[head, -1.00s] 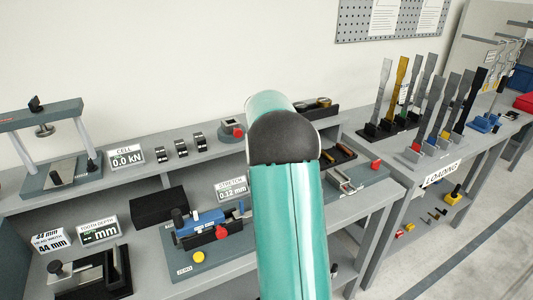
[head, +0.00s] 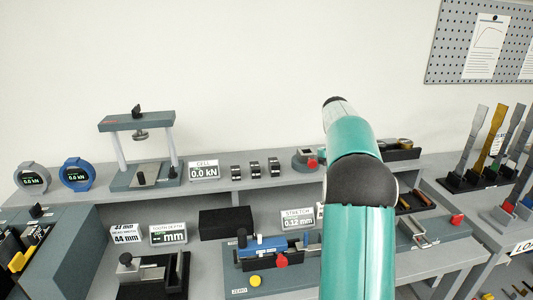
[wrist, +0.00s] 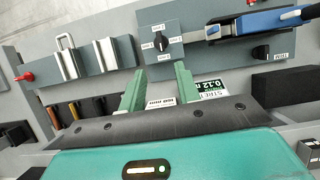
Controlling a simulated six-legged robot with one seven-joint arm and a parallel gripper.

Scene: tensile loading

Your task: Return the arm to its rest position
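My teal arm (head: 357,235) rises from the bottom edge of the head view, right of centre. It bends at a dark joint and reaches toward the back shelf. Its end is hidden there behind its own links. In the wrist view, my gripper (wrist: 158,84) has two green fingers set apart with nothing between them, so it is open. The fingers are over the bench, with a dial plate (wrist: 160,40) beyond them and a small "0.12 mm" stretch display (wrist: 209,88) just right of the right finger.
The head view shows a bench with a load frame (head: 140,122), a cell display (head: 204,171), a blue clamp fixture (head: 262,246) and two round gauges (head: 76,174) at left. Upright specimens (head: 490,140) stand in racks at right.

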